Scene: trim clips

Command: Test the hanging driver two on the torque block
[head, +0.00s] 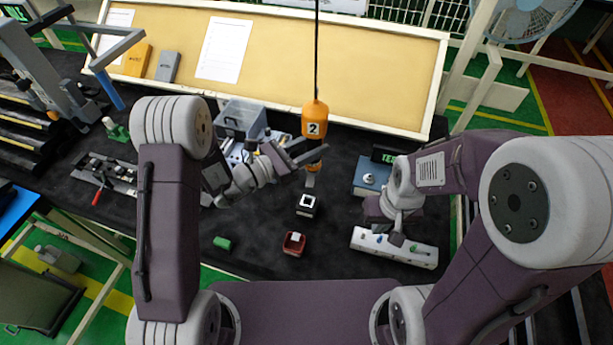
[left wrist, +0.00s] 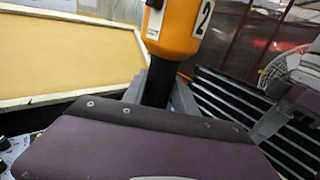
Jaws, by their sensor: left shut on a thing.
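The hanging driver two (head: 315,118), an orange tool with a "2" label, hangs upright on a black cable. My left gripper (head: 308,153) is shut on its dark lower body. In the left wrist view the driver (left wrist: 182,25) stands between the fingers (left wrist: 160,88). A small black block with a white-framed top (head: 307,203), which looks like the torque block, sits on the dark bench below the driver tip, apart from it. My right gripper (head: 396,238) points down at a white block with coloured pegs (head: 372,246); its jaw opening is too small to make out.
A blue box (head: 370,177) stands by a black "TEST" sign (head: 383,155) on the right. A red-brown bin (head: 294,244) and a green piece (head: 222,243) lie in front. A grey bin (head: 241,116) stands behind my left arm. A tan board (head: 290,60) borders the back.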

